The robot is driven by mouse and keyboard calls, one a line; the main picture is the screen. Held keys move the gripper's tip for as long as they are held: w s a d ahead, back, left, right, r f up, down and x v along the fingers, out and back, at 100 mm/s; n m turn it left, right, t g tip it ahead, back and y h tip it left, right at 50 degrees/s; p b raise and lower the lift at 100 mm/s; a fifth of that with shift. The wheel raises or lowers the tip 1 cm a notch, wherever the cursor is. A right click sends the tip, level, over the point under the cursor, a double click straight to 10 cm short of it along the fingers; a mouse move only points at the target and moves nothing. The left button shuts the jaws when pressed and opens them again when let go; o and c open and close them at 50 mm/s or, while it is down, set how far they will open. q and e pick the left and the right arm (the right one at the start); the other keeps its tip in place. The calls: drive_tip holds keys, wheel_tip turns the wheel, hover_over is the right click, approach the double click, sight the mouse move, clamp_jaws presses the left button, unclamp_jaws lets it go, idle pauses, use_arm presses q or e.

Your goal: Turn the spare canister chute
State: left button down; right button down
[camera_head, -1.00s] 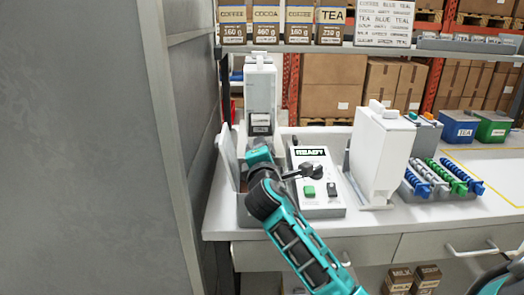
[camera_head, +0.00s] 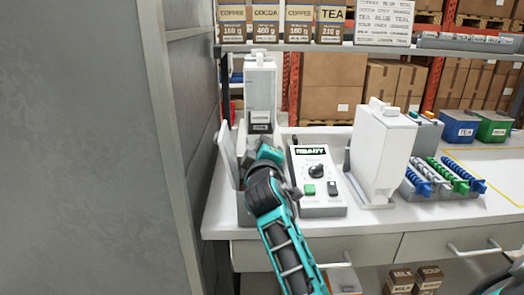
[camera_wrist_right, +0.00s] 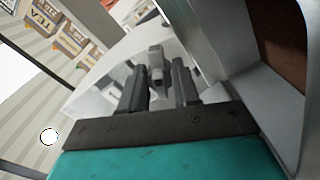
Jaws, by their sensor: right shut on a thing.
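A tall white canister (camera_head: 261,85) stands at the back left of the counter. Its lower front is behind my right arm. My right gripper (camera_wrist_right: 158,75) is at the foot of this canister. In the right wrist view its two dark fingers are closed around a small grey piece (camera_wrist_right: 155,58), which I take for the chute. The head view hides the fingertips and the chute behind the wrist. A second white canister (camera_head: 382,145) stands upright to the right, with a spout low on its front. My left gripper is not in view.
A control panel (camera_head: 318,198) with a lit display, a black knob and buttons sits just right of my wrist. A grey wall (camera_head: 90,150) is close on the left. The counter's right end has free room.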

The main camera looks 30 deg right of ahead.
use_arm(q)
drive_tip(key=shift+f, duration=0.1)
use_arm(e)
drive_tip(key=shift+m, duration=0.4)
drive_tip(key=c, duration=1.2)
unclamp_jaws()
drive_tip(key=shift+o, duration=0.2)
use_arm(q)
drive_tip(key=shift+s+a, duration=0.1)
use_arm(e)
drive_tip(key=shift+s, duration=0.1)
